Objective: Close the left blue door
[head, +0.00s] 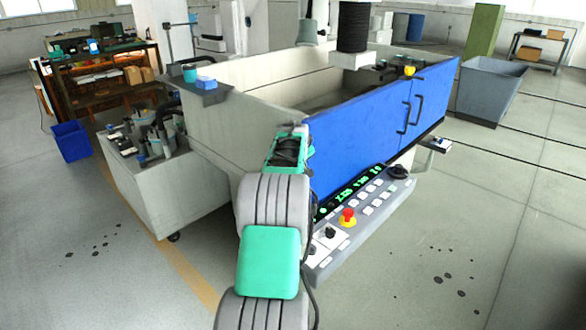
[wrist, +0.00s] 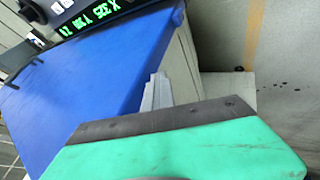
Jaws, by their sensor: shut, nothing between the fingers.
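The left blue door (head: 355,140) is a wide panel on the front of the white machine. It meets the right blue door (head: 433,95) at a narrow seam, and both look roughly in line; I cannot tell whether a small gap is left. A black handle (head: 403,118) stands near the seam. My gripper (wrist: 157,88) is shut and empty. In the wrist view its grey fingers are beside the left door's outer end, near the pale machine wall; contact cannot be told. In the head view my wrist hides that end of the door and the fingers.
A control panel (head: 365,200) with a red emergency button (head: 347,216) juts out below the doors. A grey cabinet (head: 165,190) stands left of the machine. A blue bin (head: 71,141) and a grey bin (head: 490,90) are farther off. The floor at right is clear.

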